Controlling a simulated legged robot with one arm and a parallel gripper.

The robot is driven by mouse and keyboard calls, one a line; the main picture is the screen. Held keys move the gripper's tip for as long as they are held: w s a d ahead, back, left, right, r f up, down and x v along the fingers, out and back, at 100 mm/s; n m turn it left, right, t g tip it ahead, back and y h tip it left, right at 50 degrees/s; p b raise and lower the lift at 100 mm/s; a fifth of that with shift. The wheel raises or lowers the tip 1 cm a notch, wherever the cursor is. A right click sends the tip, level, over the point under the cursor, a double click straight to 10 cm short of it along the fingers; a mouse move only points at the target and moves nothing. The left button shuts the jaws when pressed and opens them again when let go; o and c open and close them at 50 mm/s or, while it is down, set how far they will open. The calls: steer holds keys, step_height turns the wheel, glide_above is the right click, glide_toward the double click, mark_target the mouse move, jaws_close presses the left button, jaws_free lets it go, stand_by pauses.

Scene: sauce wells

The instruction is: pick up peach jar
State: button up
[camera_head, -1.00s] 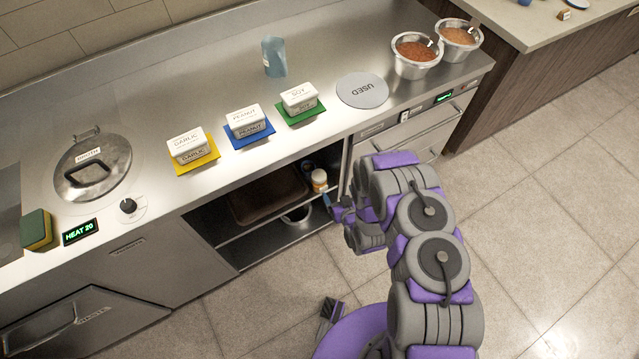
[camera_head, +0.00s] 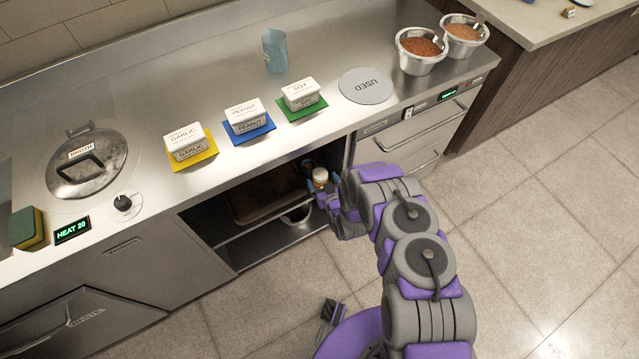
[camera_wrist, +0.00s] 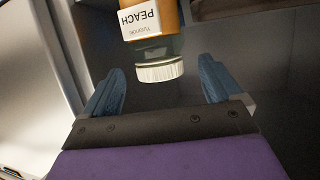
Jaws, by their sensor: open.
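The peach jar (camera_wrist: 150,32) has an orange body, a white label reading PEACH and a white ribbed lid. It appears upside down in the wrist view, just beyond and between my open fingers. My gripper (camera_wrist: 160,88) is open with its blue fingertips on either side of the lid, and nothing is held. In the head view the jar (camera_head: 320,176) stands on the shelf inside the open cabinet, at its right side. My gripper (camera_head: 322,192) is at the cabinet opening right by the jar; its fingers partly hide the jar's lower part.
The open cabinet shelf (camera_head: 235,240) also holds a brown tray (camera_head: 265,195) left of the jar and a round metal bowl (camera_head: 297,214) below. The cabinet's right wall is close to my gripper. Above, the counter carries garlic (camera_head: 184,138), peanut (camera_head: 243,113) and soy (camera_head: 300,93) containers.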

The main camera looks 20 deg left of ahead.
mark_target(319, 173)
steer(key=shift+b+x, duration=0.45)
steer(key=shift+x, duration=0.4)
steer(key=b+x, duration=0.1)
steer(key=x, duration=0.3)
steer(key=shift+a+b, duration=0.1)
steer(key=shift+b, duration=0.2)
steer(key=shift+r, duration=0.1)
steer(key=c, duration=1.2)
